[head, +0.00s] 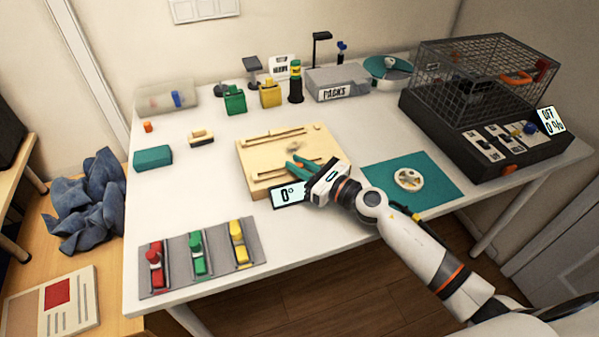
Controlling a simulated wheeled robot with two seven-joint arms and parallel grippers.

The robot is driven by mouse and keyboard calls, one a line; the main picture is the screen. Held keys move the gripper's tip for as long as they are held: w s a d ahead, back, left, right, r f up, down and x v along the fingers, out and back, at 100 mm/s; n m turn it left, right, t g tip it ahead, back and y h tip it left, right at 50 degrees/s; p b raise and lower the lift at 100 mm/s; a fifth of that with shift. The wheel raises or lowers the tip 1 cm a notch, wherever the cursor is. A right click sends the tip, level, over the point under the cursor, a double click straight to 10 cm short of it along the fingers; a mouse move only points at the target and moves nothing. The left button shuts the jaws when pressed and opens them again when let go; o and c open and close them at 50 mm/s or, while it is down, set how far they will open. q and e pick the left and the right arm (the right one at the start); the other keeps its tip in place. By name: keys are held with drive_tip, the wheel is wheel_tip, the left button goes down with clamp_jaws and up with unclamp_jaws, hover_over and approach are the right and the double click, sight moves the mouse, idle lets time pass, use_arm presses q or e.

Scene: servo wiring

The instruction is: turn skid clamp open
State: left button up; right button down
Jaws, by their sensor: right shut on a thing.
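A pale wooden board (262,147) with long slots and rails lies in the middle of the white table; it appears to be the skid. My right gripper (301,166) reaches over its front right part from the right. Its teal fingers are low at the board and shut on a small part there, apparently the skid clamp, which the fingers and wrist mostly hide. A small display (288,194) reading 0° stands at the board's front edge, beside my wrist. My left gripper is out of view.
A grey panel (217,273) with red, green and yellow levers lies at the front left. A teal mat (440,180) with a round cream part (408,180) is at the right. A black-based mesh cage (475,75) stands at the back right. Bins and tools line the back.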

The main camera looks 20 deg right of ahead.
drive_tip(key=shift+y, duration=0.3)
drive_tip(key=c, duration=1.4)
unclamp_jaws()
drive_tip(key=shift+o, duration=0.2)
drive_tip(key=shift+s, duration=0.1)
drive_tip(key=b+v, duration=0.2)
drive_tip(key=v, duration=0.5)
drive_tip(key=shift+d, duration=0.1)
drive_tip(key=shift+s+d, duration=0.1)
drive_tip(key=shift+o, duration=0.2)
drive_tip(key=shift+r, duration=0.1)
